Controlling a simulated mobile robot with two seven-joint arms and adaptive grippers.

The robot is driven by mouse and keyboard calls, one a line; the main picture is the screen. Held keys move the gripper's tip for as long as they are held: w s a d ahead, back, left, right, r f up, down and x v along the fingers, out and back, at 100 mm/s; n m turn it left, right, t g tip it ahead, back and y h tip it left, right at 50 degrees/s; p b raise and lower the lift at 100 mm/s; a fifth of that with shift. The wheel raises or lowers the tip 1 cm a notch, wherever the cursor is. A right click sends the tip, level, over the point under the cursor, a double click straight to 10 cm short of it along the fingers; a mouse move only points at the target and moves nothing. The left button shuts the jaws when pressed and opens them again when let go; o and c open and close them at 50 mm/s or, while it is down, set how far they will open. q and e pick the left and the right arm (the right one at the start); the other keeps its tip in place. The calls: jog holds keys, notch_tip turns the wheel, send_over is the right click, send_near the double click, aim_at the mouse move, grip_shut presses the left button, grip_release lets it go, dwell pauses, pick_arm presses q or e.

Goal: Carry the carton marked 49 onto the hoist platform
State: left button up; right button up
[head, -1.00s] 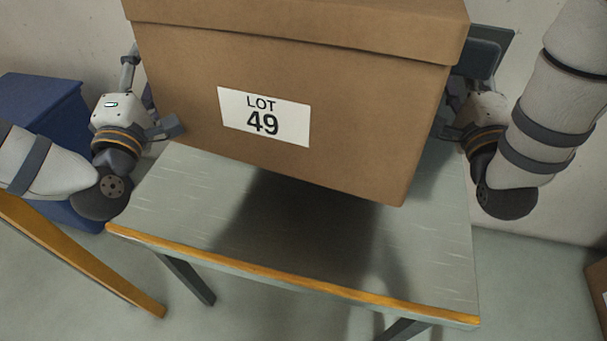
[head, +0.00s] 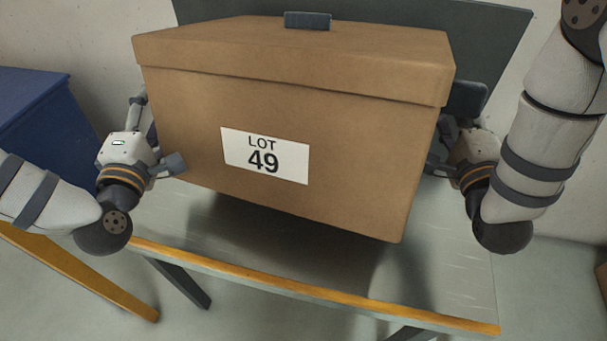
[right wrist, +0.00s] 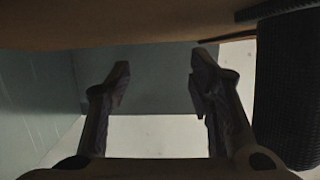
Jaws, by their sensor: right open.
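The brown lidded carton (head: 300,125) bears a white label reading LOT 49. In the head view it hangs level between my two arms, a little above a grey table, with its shadow beneath. My left gripper (head: 163,160) is at its left side; one dark finger shows by the front left corner, the rest is hidden. My right gripper (head: 440,160) is at its right side, partly hidden. In the right wrist view the right gripper (right wrist: 155,88) has its fingers apart with nothing between them, below a brown carton surface (right wrist: 120,25). I cannot identify the hoist platform.
The grey table (head: 455,260) has an orange front edge and dark legs. A dark upright panel (head: 400,18) stands behind the carton, with a small grey block (head: 307,20) showing at the lid's far edge. A blue bin (head: 35,110) and an orange-edged surface (head: 80,275) are at left.

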pick_arm(q)
jog(key=shift+s+d+f+h, duration=0.1)
jog(key=shift+d+f+h, duration=0.1)
jog(key=shift+d+h, duration=0.3)
jog(key=o, duration=0.9)
jog(key=shift+a, duration=0.5)
jog(key=shift+c, duration=0.2)
pick_arm(e)
jog(key=shift+d+f+y, duration=0.3)
jog(key=shift+y, duration=0.1)
pick_arm(q)
jog(key=shift+a+y, duration=0.15)
jog(key=shift+y, duration=0.15)
pick_arm(e)
jog(key=o, duration=0.5)
jog(key=shift+d, duration=0.2)
jog(key=shift+s, duration=0.1)
jog(key=o, duration=0.4)
jog(key=shift+c, duration=0.2)
pick_arm(q)
jog(key=s, duration=1.2)
jog(key=shift+f, duration=0.15)
